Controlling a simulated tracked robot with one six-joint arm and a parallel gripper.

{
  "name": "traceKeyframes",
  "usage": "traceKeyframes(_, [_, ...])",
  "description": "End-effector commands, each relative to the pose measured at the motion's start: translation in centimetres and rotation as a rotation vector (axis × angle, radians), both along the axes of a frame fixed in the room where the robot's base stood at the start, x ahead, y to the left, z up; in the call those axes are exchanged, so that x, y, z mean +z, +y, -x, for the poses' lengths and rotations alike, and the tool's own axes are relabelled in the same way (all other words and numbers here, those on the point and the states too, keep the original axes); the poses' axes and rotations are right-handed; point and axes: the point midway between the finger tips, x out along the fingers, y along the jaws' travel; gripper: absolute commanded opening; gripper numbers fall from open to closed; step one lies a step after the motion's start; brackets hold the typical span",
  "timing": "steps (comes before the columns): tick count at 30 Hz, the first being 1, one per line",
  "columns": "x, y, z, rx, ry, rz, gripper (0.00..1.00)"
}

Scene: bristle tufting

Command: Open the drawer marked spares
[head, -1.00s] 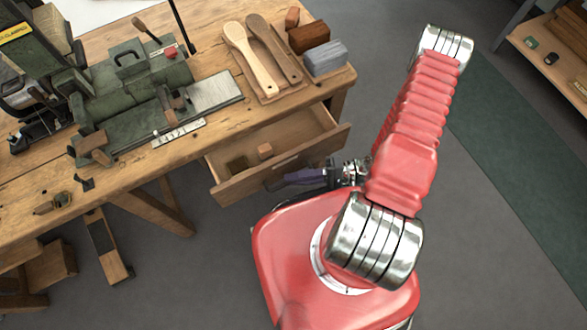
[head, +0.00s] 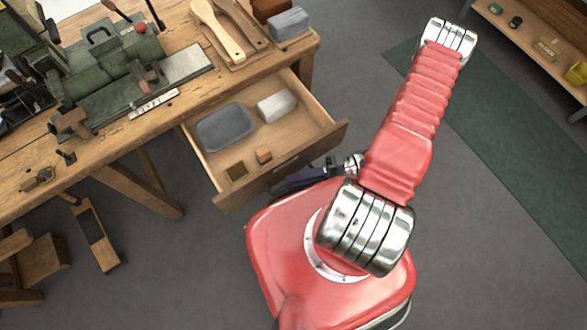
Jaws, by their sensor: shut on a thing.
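The wooden drawer (head: 279,171) under the bench top stands well out, in the head view's middle. No label is readable on the drawer front from here. My gripper (head: 283,185) is at the outer side of the drawer front and shut on its handle. The fingertips and most of the handle are hidden by the dark gripper body and the drawer front.
A wooden shelf (head: 530,50) stands at top right, beside a green floor mat (head: 500,140).

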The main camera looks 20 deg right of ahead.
Motion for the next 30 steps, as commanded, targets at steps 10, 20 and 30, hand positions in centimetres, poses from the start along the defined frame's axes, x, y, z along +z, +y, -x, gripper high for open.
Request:
traceKeyframes(10, [-0.3, -0.8, 3.1, -0.004, 0.005, 0.007, 0.0])
traceKeyframes(20, [-0.3, -0.9, 4.4, -0.004, 0.002, 0.007, 0.0])
traceKeyframes(30, [-0.3, -0.9, 4.4, -0.005, 0.003, 0.007, 0.14])
